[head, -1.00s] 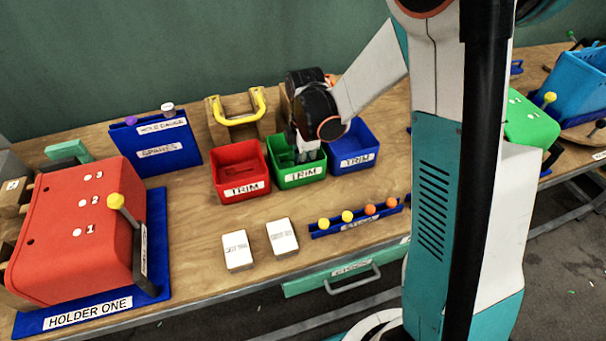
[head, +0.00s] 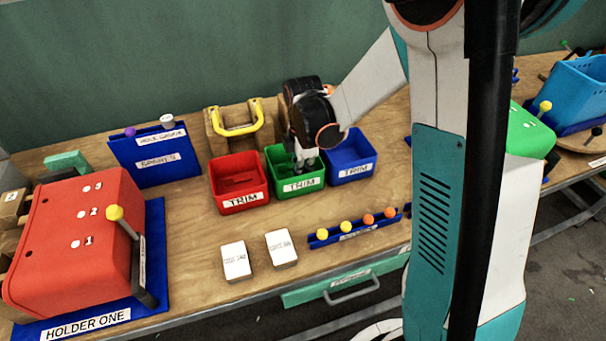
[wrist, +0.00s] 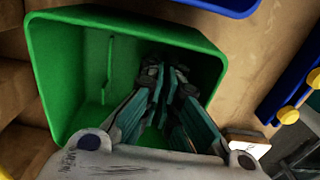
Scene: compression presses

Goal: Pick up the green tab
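The green bin (head: 297,185), labelled TRIM, stands on the table between a red and a blue bin. In the wrist view its wall (wrist: 45,75) surrounds my fingers. A thin green upright shape (wrist: 108,68) shows in the bin, apart from my fingers; it looks like the green tab, but green on green makes it hard to tell. My gripper (head: 304,168) points down into the bin. In the wrist view the fingertips (wrist: 166,75) are close together. I cannot see whether they touch or have anything between them.
The red bin (head: 238,198) and blue bin (head: 352,172) stand close on either side. A yellow handle (head: 238,128) on a wooden block is behind. Two white blocks (head: 235,261) and a blue strip with coloured knobs (head: 355,234) lie in front. A red press (head: 70,245) is at left.

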